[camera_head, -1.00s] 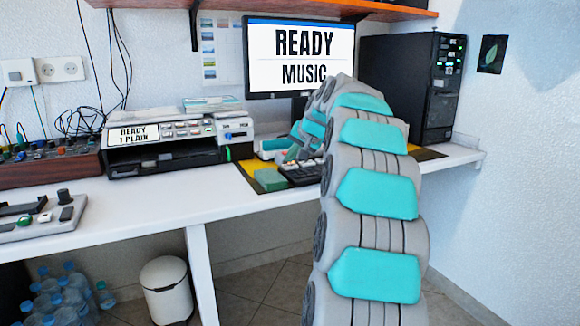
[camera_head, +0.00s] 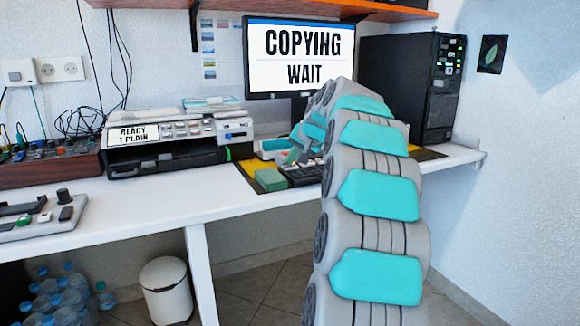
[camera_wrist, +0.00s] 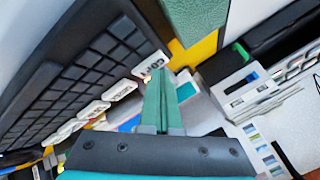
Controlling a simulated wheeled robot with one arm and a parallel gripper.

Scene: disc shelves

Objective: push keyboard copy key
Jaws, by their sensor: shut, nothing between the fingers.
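The black keyboard (camera_wrist: 75,75) fills the left of the wrist view, with a row of larger white labelled keys along its edge. The white key at the end of that row (camera_wrist: 150,65) is right by my fingertips; its label is too small to read surely. My gripper (camera_wrist: 160,75) is shut and empty, its green fingers at or just above that key. Whether they touch it I cannot tell. In the head view my arm hides most of the keyboard (camera_head: 297,178). The monitor (camera_head: 303,58) reads "COPYING WAIT".
A green block (camera_head: 270,180) lies on the yellow mat beside the keyboard. A printer-like machine (camera_head: 170,140) showing "READY 1 PLAIN" stands to the left. A black computer tower (camera_head: 405,90) stands to the right.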

